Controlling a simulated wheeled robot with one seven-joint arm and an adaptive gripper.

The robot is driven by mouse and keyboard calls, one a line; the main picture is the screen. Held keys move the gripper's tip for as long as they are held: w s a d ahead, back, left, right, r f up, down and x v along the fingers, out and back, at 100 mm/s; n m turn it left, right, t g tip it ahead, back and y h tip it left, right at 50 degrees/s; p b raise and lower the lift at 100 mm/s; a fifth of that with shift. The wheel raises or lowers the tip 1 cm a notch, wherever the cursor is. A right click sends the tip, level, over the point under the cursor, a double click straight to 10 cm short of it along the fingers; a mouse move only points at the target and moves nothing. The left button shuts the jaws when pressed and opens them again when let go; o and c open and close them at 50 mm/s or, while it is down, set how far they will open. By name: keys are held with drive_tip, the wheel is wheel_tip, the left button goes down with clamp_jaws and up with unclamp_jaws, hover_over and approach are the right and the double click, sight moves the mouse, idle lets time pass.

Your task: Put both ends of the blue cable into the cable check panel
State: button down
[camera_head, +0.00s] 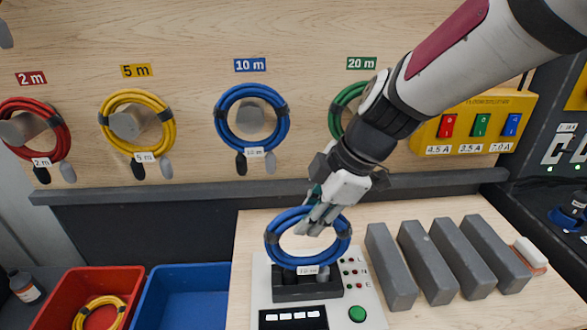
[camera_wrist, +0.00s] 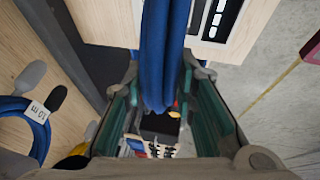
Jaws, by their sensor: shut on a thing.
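My gripper (camera_head: 322,212) is shut on the upper right of a coiled blue cable (camera_head: 273,243), which hangs upright above the cable check panel (camera_head: 260,282). In the wrist view the blue cable (camera_wrist: 163,55) runs between my gripper's two green-lined fingers (camera_wrist: 160,105). The coil's white label and its ends, one dark and one grey, are at the panel's black socket block (camera_head: 300,291). I cannot tell whether the ends sit inside the sockets. The panel has small lights, a green button (camera_head: 357,314) and a dark display (camera_head: 292,318). Part of the panel also shows in the wrist view (camera_wrist: 208,44).
Another blue coil (camera_head: 221,119) hangs under the 10 m sign, between yellow (camera_head: 106,117) and green (camera_head: 341,102) coils. Several grey blocks (camera_head: 390,266) stand right of the panel. A red bin (camera_head: 52,302) with a yellow coil and an empty blue bin (camera_head: 185,297) are left.

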drive_tip(key=shift+w+f, duration=0.1)
drive_tip(key=c, duration=1.2)
unclamp_jaws()
drive_tip(key=shift+f, duration=0.1)
drive_tip(key=v, duration=1.2)
drive_tip(key=s+d+f+m+h, duration=0.1)
drive_tip(key=s+d+m, duration=0.1)
drive_tip(key=s+m, duration=0.2)
drive_tip(key=s+d+f+m+t+h, duration=0.1)
drive_tip(key=s+d+m+h, duration=0.1)
drive_tip(key=s+m, duration=0.3)
drive_tip(key=s+d+f+m+t+h, duration=0.1)
drive_tip(key=s+d+m, duration=0.3)
drive_tip(key=m, duration=0.5)
drive_tip(key=shift+s+d+f+m+h, duration=0.2)
drive_tip(key=shift+s+m+h, duration=0.1)
drive_tip(key=shift+s+h, duration=0.1)
